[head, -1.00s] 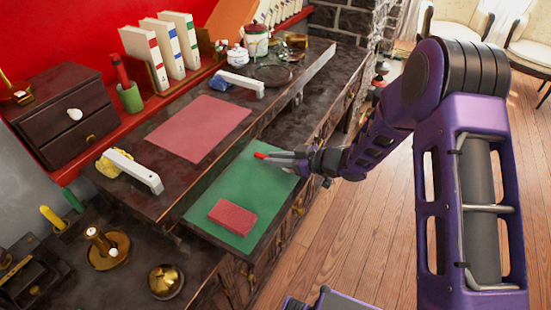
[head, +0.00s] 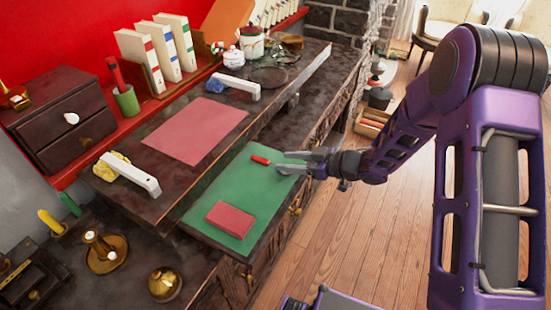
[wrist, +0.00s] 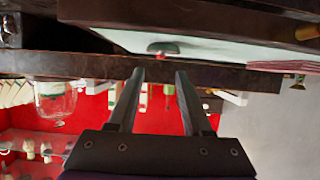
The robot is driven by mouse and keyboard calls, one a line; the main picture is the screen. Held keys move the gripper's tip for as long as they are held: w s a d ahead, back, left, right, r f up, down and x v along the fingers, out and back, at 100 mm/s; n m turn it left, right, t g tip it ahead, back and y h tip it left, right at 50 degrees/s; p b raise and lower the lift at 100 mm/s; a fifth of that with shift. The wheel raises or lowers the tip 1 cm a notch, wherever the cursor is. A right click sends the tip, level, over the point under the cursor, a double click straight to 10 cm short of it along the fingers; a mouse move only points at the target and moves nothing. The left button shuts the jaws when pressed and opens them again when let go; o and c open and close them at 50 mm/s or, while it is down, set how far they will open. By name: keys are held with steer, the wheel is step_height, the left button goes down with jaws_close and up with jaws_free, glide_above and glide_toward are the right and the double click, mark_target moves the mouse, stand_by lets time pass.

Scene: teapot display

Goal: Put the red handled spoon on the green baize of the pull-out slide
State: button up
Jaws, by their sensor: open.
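The red handled spoon (head: 261,160) lies on the green baize (head: 228,190) of the pull-out slide, near its far end. Its red handle points left in the head view. In the wrist view, a rounded dark shape with a red tip, apparently the spoon (wrist: 163,48), lies on the pale surface. My gripper (head: 281,161) is open and empty just right of the spoon, over the baize's right edge. Its two fingers also show apart in the wrist view (wrist: 160,72), with nothing between them. Whether a fingertip touches the spoon I cannot tell.
A red block (head: 231,219) lies on the near part of the baize. A pink mat (head: 196,130) lies on the dark desk top, between two white-handled bars (head: 132,174) (head: 236,87). Books, jars and a drawer box (head: 60,118) stand behind.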

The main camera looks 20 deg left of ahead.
steer(key=v, duration=0.6)
steer(key=shift+d+p, duration=0.15)
steer(key=shift+p, duration=0.2)
steer(key=shift+r, duration=0.1)
